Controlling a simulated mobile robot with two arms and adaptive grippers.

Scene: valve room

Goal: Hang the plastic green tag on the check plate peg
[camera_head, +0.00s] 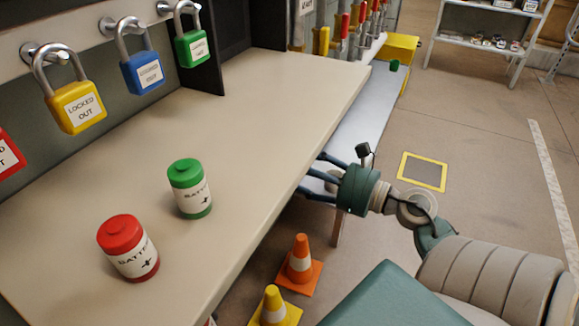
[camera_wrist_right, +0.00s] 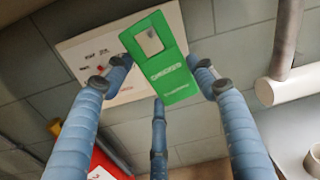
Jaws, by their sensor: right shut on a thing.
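The green tag (camera_wrist_right: 165,65) is a flat plastic piece with a square opening near its upper end and white print. My right gripper (camera_wrist_right: 163,85) is shut on it, with the blue fingers around its sides and below. Behind the tag in the right wrist view is a white plate (camera_wrist_right: 82,52) with small print and a small red spot; it looks like the check plate. The tag overlaps the plate's right part, and I cannot make out the peg. In the head view my right gripper (camera_head: 318,175) reaches left past the bench edge, and the tag is hidden. My left gripper is not in view.
A beige bench (camera_head: 260,130) holds a red battery (camera_head: 128,248) and a green battery (camera_head: 190,188). Padlocks (camera_head: 76,105) hang above it. Orange (camera_head: 300,262) and yellow (camera_head: 273,306) cones stand on the floor. A pipe (camera_wrist_right: 288,32) runs right of the plate.

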